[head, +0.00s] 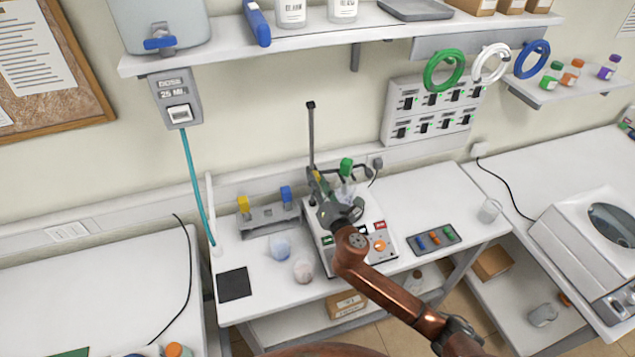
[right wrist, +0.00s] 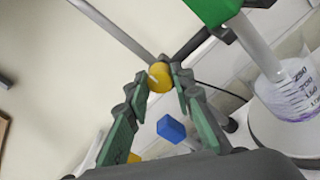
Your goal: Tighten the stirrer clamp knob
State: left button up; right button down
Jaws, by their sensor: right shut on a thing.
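The yellow clamp knob (right wrist: 159,77) sits between the fingertips of my right gripper (right wrist: 160,84) in the right wrist view. The fingers are shut on it. It has a pale mark on its face. In the head view my right gripper (head: 328,192) reaches the clamp on the upright rod (head: 311,135), and only a bit of yellow shows there. A green part (right wrist: 212,10) is beside the clamp, above a beaker (right wrist: 290,88) with purple liquid. My own arm hides part of the stirrer base (head: 380,238). My left gripper is out of view.
A rack (head: 268,220) with a yellow and a blue block stands left of the stirrer. Small containers (head: 280,248) and a black mat (head: 235,284) are in front of it.

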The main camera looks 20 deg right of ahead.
jog(key=shift+f+m+h+p, duration=0.15)
jog(key=shift+m, duration=4.45)
jog(key=shift+f+m+h+p, duration=0.15)
jog(key=shift+m, duration=4.45)
jog(key=c, duration=1.7)
grip_release()
jog(key=shift+o, duration=0.2)
jog(key=shift+r, duration=0.1)
jog(key=shift+s, duration=0.1)
